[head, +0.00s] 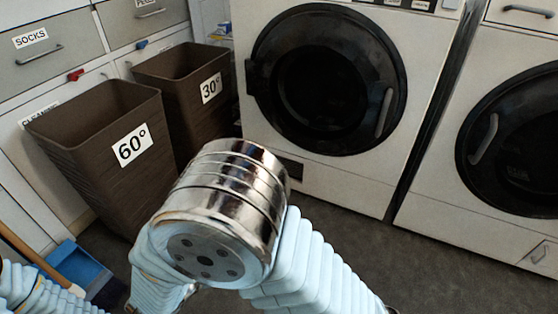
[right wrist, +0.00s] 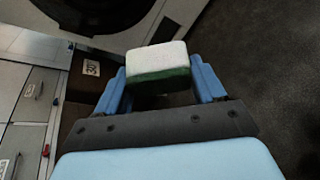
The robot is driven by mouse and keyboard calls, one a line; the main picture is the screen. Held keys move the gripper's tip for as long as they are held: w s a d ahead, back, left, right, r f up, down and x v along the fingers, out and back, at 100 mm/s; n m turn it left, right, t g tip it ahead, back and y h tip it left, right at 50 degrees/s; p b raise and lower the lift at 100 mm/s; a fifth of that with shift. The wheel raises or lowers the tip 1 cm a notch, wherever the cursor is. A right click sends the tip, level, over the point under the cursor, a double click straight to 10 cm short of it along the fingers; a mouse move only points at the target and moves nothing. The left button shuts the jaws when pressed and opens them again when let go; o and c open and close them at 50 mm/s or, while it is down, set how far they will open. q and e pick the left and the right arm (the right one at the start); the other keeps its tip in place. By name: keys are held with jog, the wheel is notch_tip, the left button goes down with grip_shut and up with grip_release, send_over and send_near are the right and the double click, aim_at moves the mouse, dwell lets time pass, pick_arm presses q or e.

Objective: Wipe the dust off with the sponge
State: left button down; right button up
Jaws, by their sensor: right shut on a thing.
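In the right wrist view a sponge (right wrist: 157,62), white on top with a green layer below, sits between the two blue fingers of my right gripper (right wrist: 162,78). The gripper is shut on it and holds it off the floor. In the head view a pale blue sleeved arm of mine with a shiny metal joint fills the lower middle, and the sponge and both gripper fingertips do not show there. My left gripper is in neither view. I cannot make out any dust in either view.
Two brown bins marked 60° (head: 131,146) and 30° (head: 200,85) stand at left before grey drawers (head: 40,50). Two white front-loading machines (head: 325,80) (head: 510,140) stand behind and at right. A blue dustpan (head: 80,265) lies at lower left. Dark floor (head: 440,270) is clear at right.

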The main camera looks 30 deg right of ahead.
jog(key=r+p+v, duration=0.1)
jog(key=p+v, duration=0.1)
jog(key=v, duration=0.4)
jog(key=shift+r+p, duration=0.3)
